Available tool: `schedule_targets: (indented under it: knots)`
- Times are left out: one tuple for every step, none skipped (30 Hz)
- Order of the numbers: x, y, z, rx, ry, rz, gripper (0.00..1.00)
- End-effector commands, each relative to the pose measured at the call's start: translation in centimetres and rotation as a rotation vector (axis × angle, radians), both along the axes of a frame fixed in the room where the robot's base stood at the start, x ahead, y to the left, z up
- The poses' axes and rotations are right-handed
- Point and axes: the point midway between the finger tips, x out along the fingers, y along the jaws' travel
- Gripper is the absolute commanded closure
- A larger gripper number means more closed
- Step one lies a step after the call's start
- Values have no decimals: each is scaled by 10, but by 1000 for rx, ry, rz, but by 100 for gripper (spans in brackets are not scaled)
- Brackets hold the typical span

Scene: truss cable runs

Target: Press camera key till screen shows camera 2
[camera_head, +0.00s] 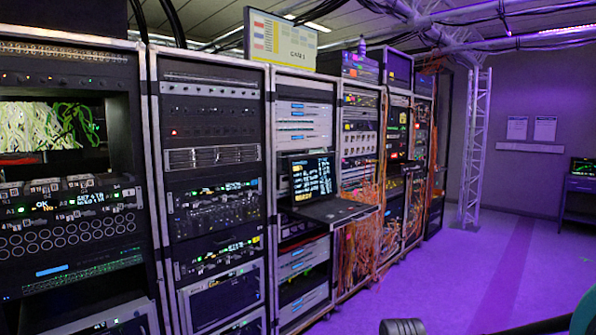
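A yellow-edged board or screen (281,41) on top of the racks carries coloured blocks and a label that seems to read CAM 1. I cannot tell which key is the camera key. My gripper is not recognisable in this view.
A black laptop (318,186) stands open on a shelf jutting from the middle rack. Orange cables (362,247) hang below it. The purple floor (470,270) right of the racks is clear. A white truss column (474,148) and a desk with a screen (582,168) stand farther back.

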Motion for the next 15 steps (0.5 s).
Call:
schedule_targets:
  knots:
    - [0, 0, 0, 0, 0, 0, 64]
    - [0, 0, 0, 0, 0, 0, 67]
    - [0, 0, 0, 0, 0, 0, 72]
    - [0, 0, 0, 0, 0, 0, 76]
    - [0, 0, 0, 0, 0, 0, 80]
    - [0, 0, 0, 0, 0, 0, 85]
    - [0, 0, 0, 0, 0, 0, 89]
    - [0, 0, 0, 0, 0, 0, 92]
    - [0, 0, 0, 0, 0, 0, 97]
    - [0, 0, 0, 0, 0, 0, 100]
    - [0, 0, 0, 0, 0, 0, 100]
    - [0, 0, 0, 0, 0, 0, 100]
    - [0, 0, 0, 0, 0, 0, 100]
    - [0, 0, 0, 0, 0, 0, 100]
    - [0, 0, 0, 0, 0, 0, 100]
